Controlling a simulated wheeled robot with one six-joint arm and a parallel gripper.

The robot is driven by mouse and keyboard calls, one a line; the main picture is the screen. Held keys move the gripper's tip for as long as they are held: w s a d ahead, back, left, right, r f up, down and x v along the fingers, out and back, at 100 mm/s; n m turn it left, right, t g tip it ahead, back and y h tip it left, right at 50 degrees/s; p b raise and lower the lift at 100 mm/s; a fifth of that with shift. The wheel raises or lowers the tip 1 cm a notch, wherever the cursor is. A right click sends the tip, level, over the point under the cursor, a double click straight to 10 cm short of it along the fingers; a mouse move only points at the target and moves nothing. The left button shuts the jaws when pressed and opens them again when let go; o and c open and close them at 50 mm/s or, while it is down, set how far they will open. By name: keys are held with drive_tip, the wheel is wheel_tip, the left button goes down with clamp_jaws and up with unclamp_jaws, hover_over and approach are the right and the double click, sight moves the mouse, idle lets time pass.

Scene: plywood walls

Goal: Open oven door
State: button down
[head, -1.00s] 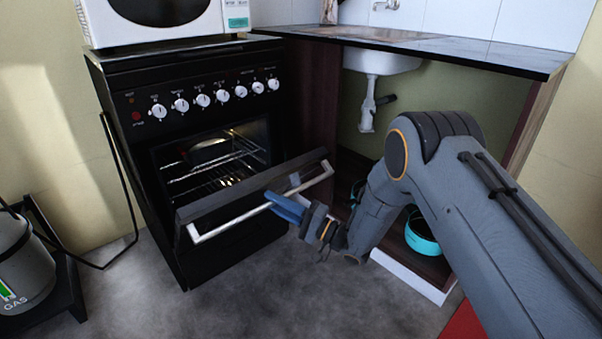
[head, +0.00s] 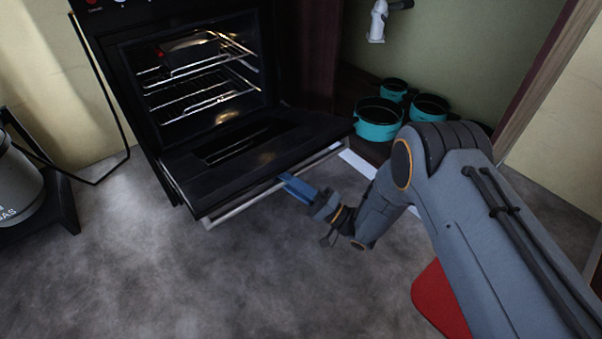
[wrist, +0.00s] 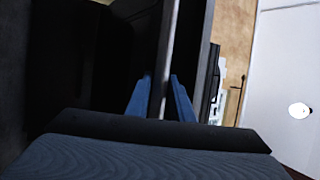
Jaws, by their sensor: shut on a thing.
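The black oven (head: 270,60) stands at the upper left in the head view. Its door (head: 200,175) is swung far down, close to level, and the lit inside with wire racks (head: 200,90) shows. A silver bar handle (head: 240,203) runs along the door's outer edge. My gripper (head: 287,180), with blue fingers, is shut on the handle right of its middle. In the wrist view the handle (wrist: 164,70) passes between the two blue fingers (wrist: 160,100). The fingertips are partly hidden behind the handle and door edge in the head view.
Teal pots (head: 377,120) stand on a low shelf right of the oven, under a white drain pipe (head: 378,20). A grey gas cylinder (head: 18,185) stands at the left. The grey floor (head: 200,280) in front of the door is clear.

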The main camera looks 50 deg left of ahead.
drive_tip(key=shift+s+a+f, duration=0.15)
idle(0.3)
drive_tip(key=c, duration=1.6)
unclamp_jaws()
drive_tip(key=shift+s, duration=0.15)
drive_tip(key=shift+c, duration=0.2)
drive_tip(key=shift+w, duration=0.35)
drive_tip(key=shift+d, duration=0.2)
